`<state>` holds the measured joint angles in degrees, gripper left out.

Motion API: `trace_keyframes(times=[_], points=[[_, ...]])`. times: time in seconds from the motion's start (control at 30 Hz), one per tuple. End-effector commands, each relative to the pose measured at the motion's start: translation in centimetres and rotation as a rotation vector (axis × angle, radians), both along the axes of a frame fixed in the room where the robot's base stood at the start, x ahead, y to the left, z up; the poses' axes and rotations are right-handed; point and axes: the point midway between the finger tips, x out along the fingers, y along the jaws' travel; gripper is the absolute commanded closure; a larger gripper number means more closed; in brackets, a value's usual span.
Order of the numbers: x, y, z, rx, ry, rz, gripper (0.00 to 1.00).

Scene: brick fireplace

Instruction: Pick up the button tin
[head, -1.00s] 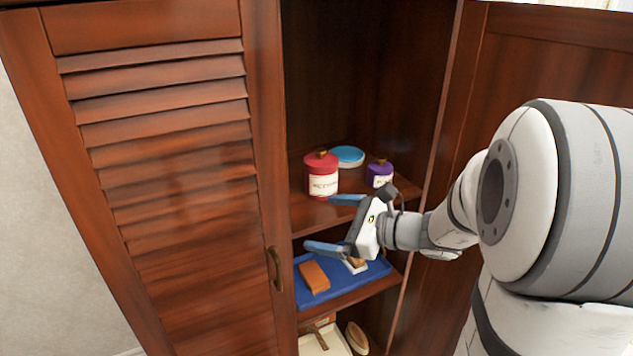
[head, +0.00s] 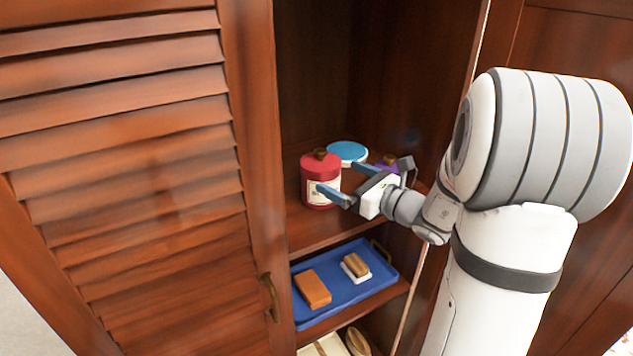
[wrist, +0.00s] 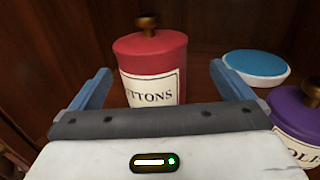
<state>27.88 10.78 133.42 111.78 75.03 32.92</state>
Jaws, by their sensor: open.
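The button tin (head: 318,170) is a red round tin with a dark knob on its lid. It stands upright on the upper shelf. In the wrist view the tin (wrist: 151,62) carries a pale label whose visible letters read "TTONS". My gripper (head: 348,183) is open, with blue fingers, just to the right of the tin in the head view. In the wrist view the tin is between and beyond the two fingers of my gripper (wrist: 160,80). I cannot tell whether a finger touches it. The lower part of the tin is hidden by my gripper.
A blue-lidded white round container (head: 347,152) stands behind the tin. A purple jar (wrist: 300,112) is to the right, partly hidden by my gripper in the head view. Below, a blue tray (head: 333,304) holds an orange block and a brush. A louvred door (head: 120,170) is left.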

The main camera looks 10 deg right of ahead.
Motion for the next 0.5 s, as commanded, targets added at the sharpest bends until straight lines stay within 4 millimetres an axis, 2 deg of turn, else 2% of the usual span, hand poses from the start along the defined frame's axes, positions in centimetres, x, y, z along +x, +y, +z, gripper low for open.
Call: trace_keyframes(times=[0.3, 0.5], points=[[3.1, 4.0, 0.6, -0.001, 0.001, 0.023, 0.00], [4.5, 5.0, 0.5, -0.001, 0.001, 0.023, 0.00]])
